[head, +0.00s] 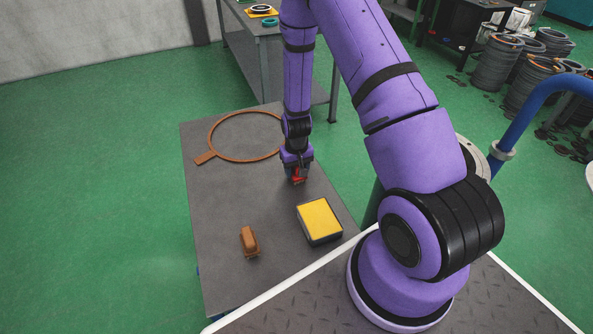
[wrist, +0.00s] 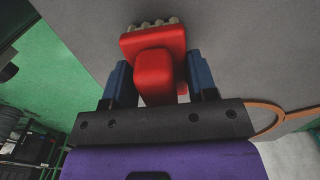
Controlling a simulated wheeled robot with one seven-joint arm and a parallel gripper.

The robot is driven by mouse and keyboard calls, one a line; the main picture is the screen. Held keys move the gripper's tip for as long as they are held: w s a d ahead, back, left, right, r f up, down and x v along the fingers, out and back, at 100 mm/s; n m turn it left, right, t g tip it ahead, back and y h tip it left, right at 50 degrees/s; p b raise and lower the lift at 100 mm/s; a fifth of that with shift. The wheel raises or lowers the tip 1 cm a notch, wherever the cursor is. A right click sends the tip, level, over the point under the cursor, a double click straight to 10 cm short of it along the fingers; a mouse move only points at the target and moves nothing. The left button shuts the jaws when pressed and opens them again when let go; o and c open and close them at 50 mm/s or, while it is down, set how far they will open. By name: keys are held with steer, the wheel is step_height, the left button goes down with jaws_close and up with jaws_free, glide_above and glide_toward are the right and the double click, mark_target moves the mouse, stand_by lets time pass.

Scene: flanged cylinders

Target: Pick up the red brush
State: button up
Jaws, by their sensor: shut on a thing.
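The red brush (wrist: 158,75) shows large in the wrist view, between the two blue fingers of my gripper (wrist: 160,82). Its pale bristle tufts show at its far edge. My gripper is shut on the brush. In the head view my gripper (head: 297,173) points down over the grey table (head: 225,215), and a small part of the red brush (head: 298,179) shows below it. I cannot tell whether the brush touches the table, as the gripper hides most of it.
A brown brush (head: 249,240) lies at the near part of the table. A dark box with a yellow top (head: 319,220) is near the right edge. A brown ring with a handle (head: 212,150) lies at the far end. The table's left side is clear.

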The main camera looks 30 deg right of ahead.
steer(key=shift+r, duration=5.05)
